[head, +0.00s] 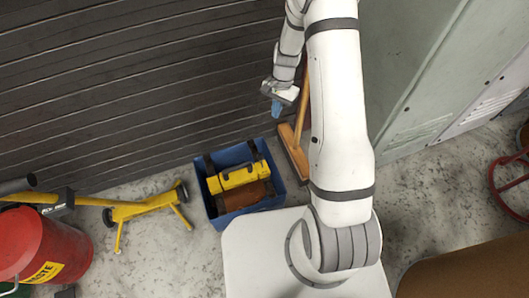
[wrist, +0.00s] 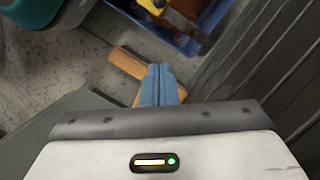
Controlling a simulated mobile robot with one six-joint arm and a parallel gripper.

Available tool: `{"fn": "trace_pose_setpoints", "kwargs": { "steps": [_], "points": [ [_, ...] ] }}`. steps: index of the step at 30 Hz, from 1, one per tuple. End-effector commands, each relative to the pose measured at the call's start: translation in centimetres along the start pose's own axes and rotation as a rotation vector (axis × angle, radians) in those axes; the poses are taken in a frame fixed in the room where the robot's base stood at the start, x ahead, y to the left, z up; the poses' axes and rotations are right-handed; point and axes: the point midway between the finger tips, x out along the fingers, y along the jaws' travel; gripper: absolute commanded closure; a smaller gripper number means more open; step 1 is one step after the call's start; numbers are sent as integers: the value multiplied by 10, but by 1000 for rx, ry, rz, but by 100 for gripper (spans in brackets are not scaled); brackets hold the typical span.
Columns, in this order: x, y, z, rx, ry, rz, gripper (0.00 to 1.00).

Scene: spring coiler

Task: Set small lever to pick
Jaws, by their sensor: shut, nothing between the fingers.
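I cannot make out a small lever or a spring coiler in either view. My gripper (head: 277,107) hangs in front of the dark slatted wall in the head view, above the broom. Its blue fingers (wrist: 160,70) are together in the wrist view, with nothing between them. In the wrist view they point down toward the floor and the broom.
A blue crate (head: 215,212) with a yellow toolbox (head: 238,177) stands on the floor by the slatted wall (head: 120,90). A wooden broom (head: 295,152) is beside it. A yellow stand (head: 145,208) and red bin (head: 40,245) are left, grey cabinets (head: 410,70) right.

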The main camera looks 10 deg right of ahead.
Motion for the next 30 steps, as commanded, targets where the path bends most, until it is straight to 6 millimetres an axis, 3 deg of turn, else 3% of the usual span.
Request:
{"fn": "trace_pose_setpoints", "kwargs": {
  "steps": [1,3,6,20,30],
  "points": [
    [24,-1,-7,17,-10,5,100],
    [39,-2,-11,38,-19,8,100],
    [49,-3,-13,51,-25,11,100],
    [57,-3,-13,51,-27,12,100],
    [124,-2,-11,50,-28,14,100]
  ]
}}
